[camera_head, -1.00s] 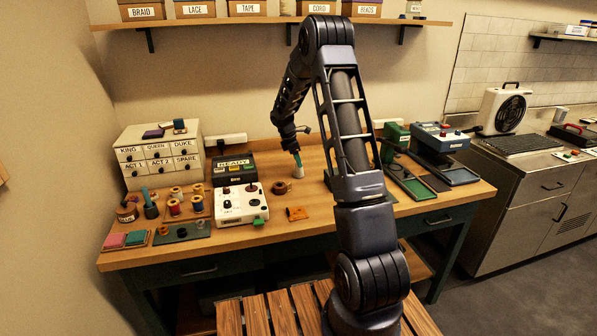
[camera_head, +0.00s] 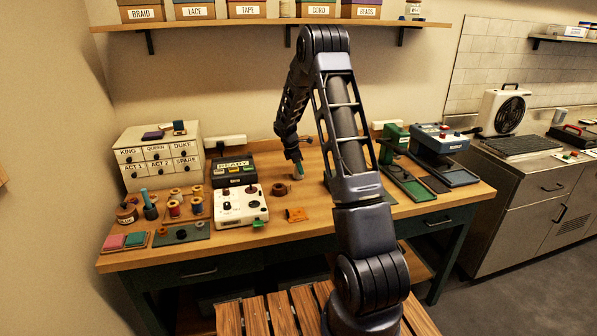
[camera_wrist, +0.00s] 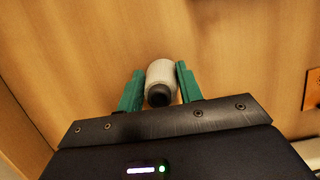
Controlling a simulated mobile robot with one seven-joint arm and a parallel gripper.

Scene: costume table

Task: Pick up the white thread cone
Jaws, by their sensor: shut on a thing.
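The white thread cone (camera_wrist: 161,75) sits between my green gripper fingers in the wrist view, its dark round end facing the camera. My gripper (camera_wrist: 159,84) is shut on the cone, one finger on each side. In the head view my gripper (camera_head: 298,170) points down at the middle of the wooden table (camera_head: 335,222). There the cone is small and largely hidden by the fingers, and I cannot tell whether it touches the tabletop.
A brown ring (camera_head: 279,189) and an orange piece (camera_head: 297,214) lie near the gripper. A white control box (camera_head: 240,206) and a black READY box (camera_head: 233,171) stand to the left. Green and blue machines (camera_head: 440,138) stand to the right.

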